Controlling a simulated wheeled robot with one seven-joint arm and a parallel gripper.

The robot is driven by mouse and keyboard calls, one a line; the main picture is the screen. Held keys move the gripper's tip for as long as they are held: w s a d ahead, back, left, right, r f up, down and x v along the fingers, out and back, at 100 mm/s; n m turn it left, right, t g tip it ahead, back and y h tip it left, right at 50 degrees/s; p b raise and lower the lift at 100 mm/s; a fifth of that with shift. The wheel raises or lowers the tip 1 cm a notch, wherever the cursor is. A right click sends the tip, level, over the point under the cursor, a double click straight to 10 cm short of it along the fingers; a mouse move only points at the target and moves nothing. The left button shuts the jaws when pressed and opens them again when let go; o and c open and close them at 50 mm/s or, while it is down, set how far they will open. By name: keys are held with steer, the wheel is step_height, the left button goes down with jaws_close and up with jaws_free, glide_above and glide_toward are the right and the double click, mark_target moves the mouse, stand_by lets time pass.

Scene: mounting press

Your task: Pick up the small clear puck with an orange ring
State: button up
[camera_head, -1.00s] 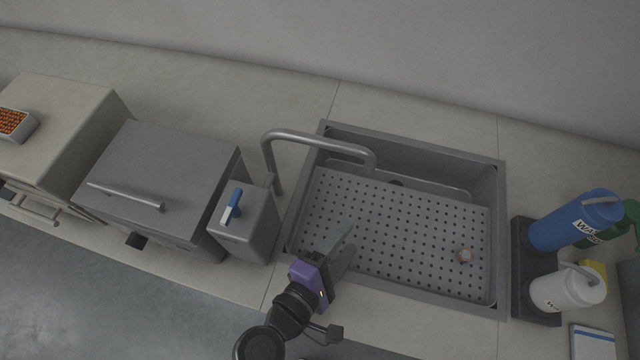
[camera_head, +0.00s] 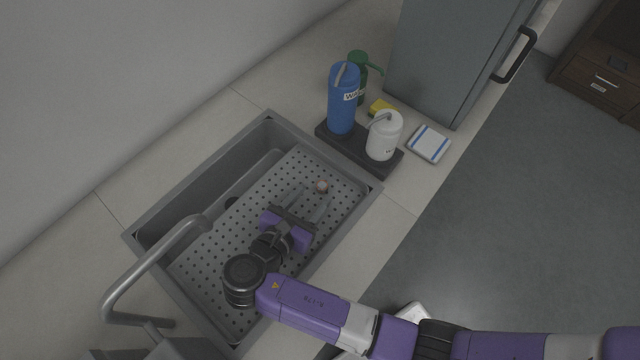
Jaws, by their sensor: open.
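The small puck (camera_head: 321,186) sits on the perforated tray (camera_head: 222,262) in the sink, near its right end. It looks pale with an orange-brown tint; its ring is too small to make out clearly. My gripper (camera_head: 307,202) is over the tray, its two grey fingers apart and pointing toward the puck. The puck lies just beyond the fingertips, close to the gap between them. I cannot tell how high the fingers are above the tray.
The sink rim (camera_head: 362,199) surrounds the tray. The faucet (camera_head: 160,250) arches in from the lower left. A blue bottle (camera_head: 342,105) and a white bottle (camera_head: 383,138) stand on a dark base beyond the sink's right end. A folded blue-striped cloth (camera_head: 429,143) lies beside them.

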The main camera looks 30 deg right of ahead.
mark_target(321, 187)
steer(key=x, duration=0.4)
steer(key=shift+w+d, duration=0.15)
steer(key=shift+d, duration=0.05)
jaws_close()
